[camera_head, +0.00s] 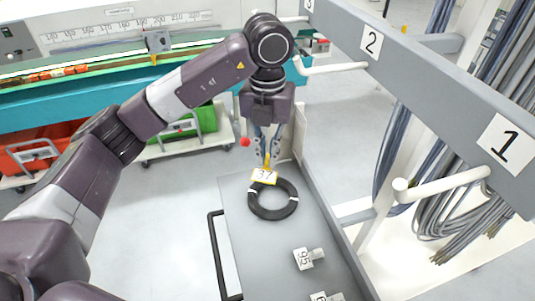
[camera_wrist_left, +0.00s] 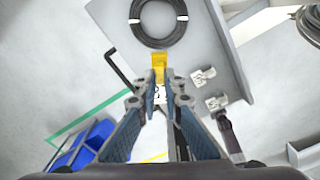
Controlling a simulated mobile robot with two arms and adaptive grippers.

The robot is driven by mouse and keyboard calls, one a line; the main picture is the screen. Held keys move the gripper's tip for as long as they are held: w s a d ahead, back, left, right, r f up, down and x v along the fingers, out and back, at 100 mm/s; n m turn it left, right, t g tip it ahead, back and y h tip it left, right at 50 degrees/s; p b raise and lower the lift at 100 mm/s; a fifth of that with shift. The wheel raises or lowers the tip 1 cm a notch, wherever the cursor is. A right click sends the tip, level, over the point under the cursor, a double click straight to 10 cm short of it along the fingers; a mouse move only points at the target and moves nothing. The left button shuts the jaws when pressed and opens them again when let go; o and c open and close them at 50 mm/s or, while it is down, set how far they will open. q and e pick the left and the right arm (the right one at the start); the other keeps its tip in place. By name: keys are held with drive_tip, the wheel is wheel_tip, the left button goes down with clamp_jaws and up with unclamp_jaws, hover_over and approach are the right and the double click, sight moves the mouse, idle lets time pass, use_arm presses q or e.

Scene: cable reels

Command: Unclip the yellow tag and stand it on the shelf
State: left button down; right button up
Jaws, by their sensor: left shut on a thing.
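The yellow tag (camera_head: 264,176) has a white face marked 37. My left gripper (camera_head: 266,163) is shut on its upper part and points down. In the left wrist view the yellow tag (camera_wrist_left: 158,65) sits at the fingertips, and its number face is partly hidden between the fingers. A black cable coil (camera_head: 287,208) with white ties lies on the grey shelf (camera_head: 245,245). In the head view the tag overlaps the coil's far edge; in the left wrist view the tag appears apart from the coil (camera_wrist_left: 137,33). My right gripper is not in view.
White tags, one marked 95 (camera_head: 304,258), stand on the shelf's near part. A black handle rail (camera_head: 214,255) runs along its left side. A grey numbered beam (camera_head: 440,95) with white pegs and hanging cables is at the right. Bare shelf lies left of the white tags.

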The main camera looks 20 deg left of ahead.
use_arm(q)
drive_tip(key=shift+r+p, duration=0.65)
drive_tip(key=shift+r, duration=0.45)
